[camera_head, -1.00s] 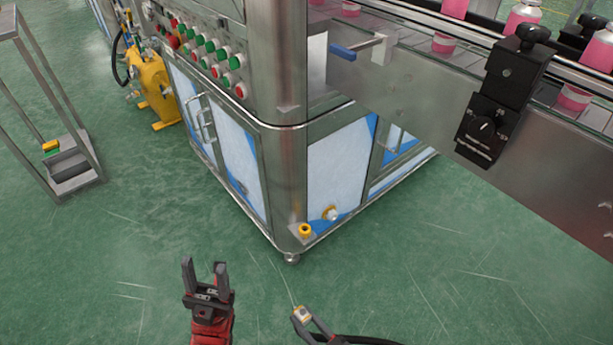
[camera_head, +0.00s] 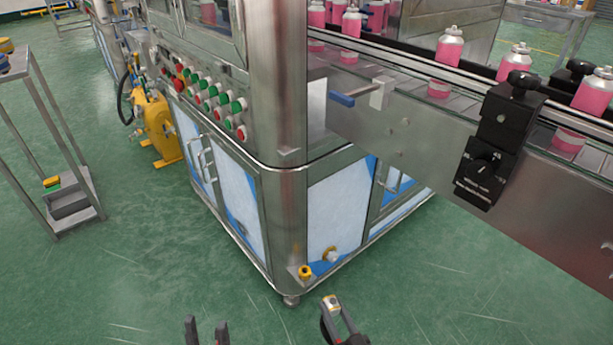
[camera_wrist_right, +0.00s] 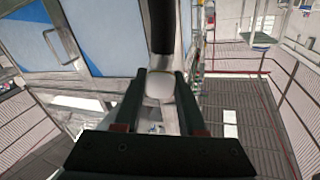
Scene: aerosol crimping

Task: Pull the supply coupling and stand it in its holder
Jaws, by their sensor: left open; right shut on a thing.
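The supply coupling (camera_head: 331,301) shows a pale, brassy end at my right gripper (camera_head: 338,312), which is shut on it. In the right wrist view the coupling (camera_wrist_right: 160,86) is a pale piece between the fingers, with a black hose (camera_wrist_right: 162,25) on it. The holder (camera_head: 305,271) seems to be the yellow ring on a small bracket at the machine's lower corner. The coupling is apart from it, lower and to its right in the picture. My left gripper (camera_head: 206,331) is open and empty at the bottom edge.
The steel machine cabinet (camera_head: 292,215) has a rounded corner and doors with handles. A conveyor (camera_head: 440,150) with pink cans runs to the right. A yellow unit (camera_head: 157,125) and a metal stand (camera_head: 60,195) are at left. The green floor (camera_head: 140,270) in front is clear.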

